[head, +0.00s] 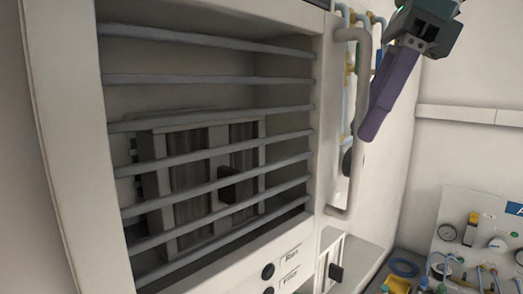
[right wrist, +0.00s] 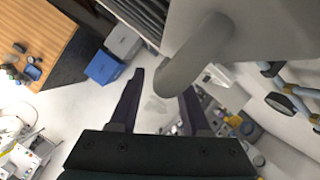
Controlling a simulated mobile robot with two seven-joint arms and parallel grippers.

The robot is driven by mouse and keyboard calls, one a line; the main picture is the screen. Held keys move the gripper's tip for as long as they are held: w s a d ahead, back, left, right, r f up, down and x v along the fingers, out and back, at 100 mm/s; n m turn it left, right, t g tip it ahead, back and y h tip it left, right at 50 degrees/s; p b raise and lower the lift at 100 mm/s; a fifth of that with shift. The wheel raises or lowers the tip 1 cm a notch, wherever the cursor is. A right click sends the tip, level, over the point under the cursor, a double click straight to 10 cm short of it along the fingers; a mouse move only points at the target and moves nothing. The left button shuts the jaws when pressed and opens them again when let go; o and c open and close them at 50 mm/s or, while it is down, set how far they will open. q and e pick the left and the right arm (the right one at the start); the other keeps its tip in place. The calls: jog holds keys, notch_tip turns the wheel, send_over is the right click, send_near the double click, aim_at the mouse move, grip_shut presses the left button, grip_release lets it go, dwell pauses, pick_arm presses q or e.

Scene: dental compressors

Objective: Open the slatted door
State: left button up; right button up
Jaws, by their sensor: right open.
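The slatted door (head: 215,80) fills the left and middle of the head view, a pale panel with several grey horizontal bars. It looks shut. Its long grey vertical handle (head: 360,120) stands out along its right edge. My right gripper (head: 375,122) is open at the upper right, its purple fingers pointing down beside the handle. In the right wrist view the handle (right wrist: 200,55) comes in from the top right, its rounded bend between the two dark fingers. I cannot tell whether either finger touches it. My left gripper is not in view.
Behind the bars is a dark ribbed unit (head: 190,165). Pipes and hoses run on the wall behind the handle. A panel with gauges (head: 480,235) stands at the lower right. The wrist view shows a blue box (right wrist: 103,67) and a wooden surface (right wrist: 40,35) farther off.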

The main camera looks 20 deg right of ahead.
jog(key=shift+b+x, duration=0.4)
jog(key=shift+x, duration=0.85)
grip_shut()
dwell(0.5)
